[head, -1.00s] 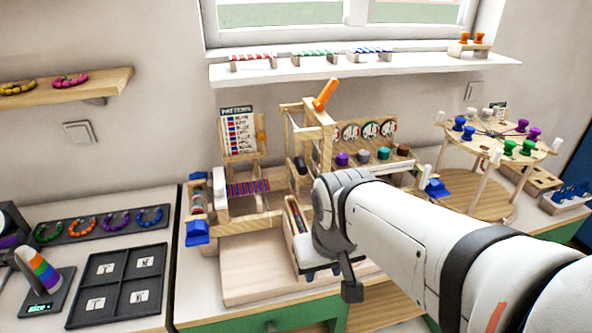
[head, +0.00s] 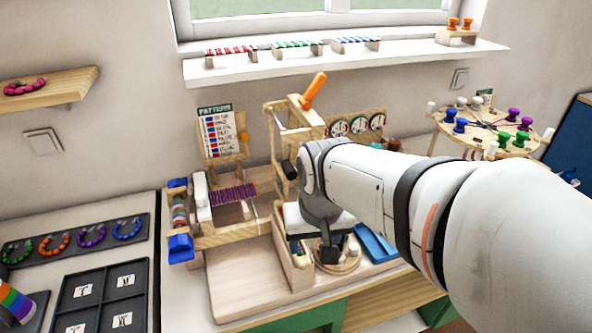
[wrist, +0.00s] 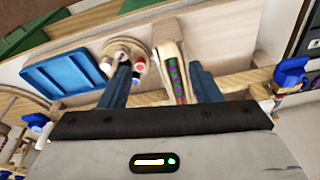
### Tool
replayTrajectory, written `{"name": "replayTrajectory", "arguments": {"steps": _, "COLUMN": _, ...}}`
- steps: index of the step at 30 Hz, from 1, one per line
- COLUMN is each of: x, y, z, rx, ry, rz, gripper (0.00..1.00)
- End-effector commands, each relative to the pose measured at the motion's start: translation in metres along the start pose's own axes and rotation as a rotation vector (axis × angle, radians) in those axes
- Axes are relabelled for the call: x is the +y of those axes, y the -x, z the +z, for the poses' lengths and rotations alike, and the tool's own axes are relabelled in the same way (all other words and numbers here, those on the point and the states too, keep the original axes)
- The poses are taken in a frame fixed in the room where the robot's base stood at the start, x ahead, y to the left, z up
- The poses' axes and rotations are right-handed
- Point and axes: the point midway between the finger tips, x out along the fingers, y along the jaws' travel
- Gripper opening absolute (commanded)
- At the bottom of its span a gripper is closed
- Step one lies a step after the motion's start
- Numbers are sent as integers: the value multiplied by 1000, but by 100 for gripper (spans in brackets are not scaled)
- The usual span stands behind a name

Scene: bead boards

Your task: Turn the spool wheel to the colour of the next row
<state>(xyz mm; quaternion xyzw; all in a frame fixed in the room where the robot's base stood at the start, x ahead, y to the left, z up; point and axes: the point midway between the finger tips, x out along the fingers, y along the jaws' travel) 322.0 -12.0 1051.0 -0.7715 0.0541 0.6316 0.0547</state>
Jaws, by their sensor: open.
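The spool wheel is a small round wooden disc (wrist: 112,47) carrying red, blue and white pegs. In the head view the wheel (head: 348,266) is partly hidden by my gripper (head: 328,256). In the wrist view my gripper (wrist: 160,68) is open and empty, with its left finger overlapping the wheel's pegs. I cannot tell whether it touches them. A narrow wooden holder with coloured beads (wrist: 178,82) shows between the fingers. The pattern card (head: 219,134) stands upright behind the loom, with red and blue rows. Red and blue beadwork (head: 232,195) lies on the loom.
A blue tray (head: 377,243) lies right of the wheel. An upright wooden frame with an orange handle (head: 314,91) stands behind my gripper. A round stand with coloured knobs (head: 487,127) is at the right. The board (head: 235,280) at front left is bare.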

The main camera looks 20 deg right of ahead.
Motion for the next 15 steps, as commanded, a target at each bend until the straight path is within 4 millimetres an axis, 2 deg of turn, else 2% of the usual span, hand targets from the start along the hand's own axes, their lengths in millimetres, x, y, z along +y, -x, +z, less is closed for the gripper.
{"name": "replayTrajectory", "arguments": {"steps": 3, "x": 17, "y": -4, "z": -33, "rx": -55, "ry": -189, "rz": 20, "gripper": 58}}
{"name": "replayTrajectory", "arguments": {"steps": 9, "x": 57, "y": -27, "z": -79, "rx": -131, "ry": -518, "rz": 58, "gripper": 58}}
{"name": "replayTrajectory", "arguments": {"steps": 15, "x": 85, "y": -48, "z": -101, "rx": -173, "ry": -716, "rz": 84, "gripper": 58}}
